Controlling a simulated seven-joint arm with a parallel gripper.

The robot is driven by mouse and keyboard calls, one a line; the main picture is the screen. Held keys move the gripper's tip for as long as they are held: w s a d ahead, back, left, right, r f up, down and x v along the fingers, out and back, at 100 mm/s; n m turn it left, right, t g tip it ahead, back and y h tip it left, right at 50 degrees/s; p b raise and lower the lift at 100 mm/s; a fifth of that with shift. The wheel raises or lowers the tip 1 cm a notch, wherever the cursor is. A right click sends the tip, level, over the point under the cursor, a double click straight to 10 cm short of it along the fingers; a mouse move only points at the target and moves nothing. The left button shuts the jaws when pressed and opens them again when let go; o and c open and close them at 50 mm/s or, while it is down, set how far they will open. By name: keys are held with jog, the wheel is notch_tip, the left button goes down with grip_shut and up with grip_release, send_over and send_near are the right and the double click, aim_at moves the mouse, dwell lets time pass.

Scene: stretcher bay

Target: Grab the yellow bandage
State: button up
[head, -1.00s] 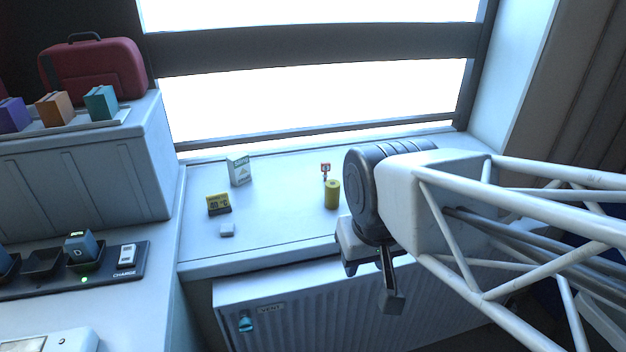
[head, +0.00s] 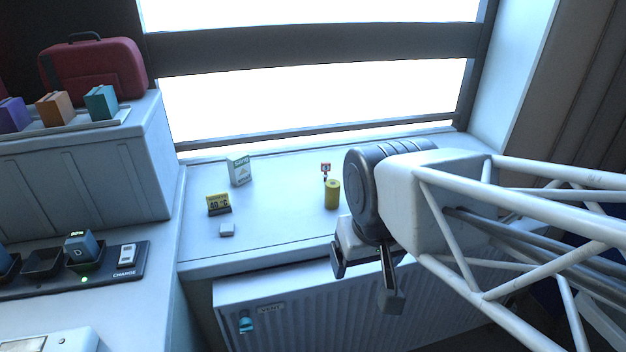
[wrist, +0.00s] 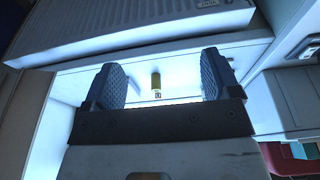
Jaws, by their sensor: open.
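The yellow bandage (head: 332,194) is a small upright roll on the white window ledge (head: 270,225). In the wrist view the bandage (wrist: 156,81) shows in the gap between the two fingers, some way beyond them. My gripper (head: 365,280) is open and empty. In the head view it hangs in front of the ledge's front edge, to the right of the bandage and nearer to the camera. It does not touch the bandage. The wrist view shows both dark ridged pads of my gripper (wrist: 160,80) spread wide apart.
A small red-and-white item (head: 325,169) stands just behind the bandage. A white-green box (head: 239,170), a yellow 40 °C sign (head: 218,204) and a small grey block (head: 227,230) are further left on the ledge. A ribbed radiator (head: 300,310) is below the ledge.

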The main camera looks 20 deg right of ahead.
jog(key=w+f+m+g+y, duration=0.25)
jog(key=w+m+y, duration=0.35)
jog(key=w, duration=0.7)
jog(key=m+t+y, duration=0.5)
jog(key=m+t, duration=0.3)
jog(key=m, duration=1.1)
send_near(332, 194)
jog(key=w+f, duration=0.3)
jog(key=shift+w+a, duration=0.2)
jog(key=shift+a, duration=0.1)
jog(key=shift+x, duration=1.3)
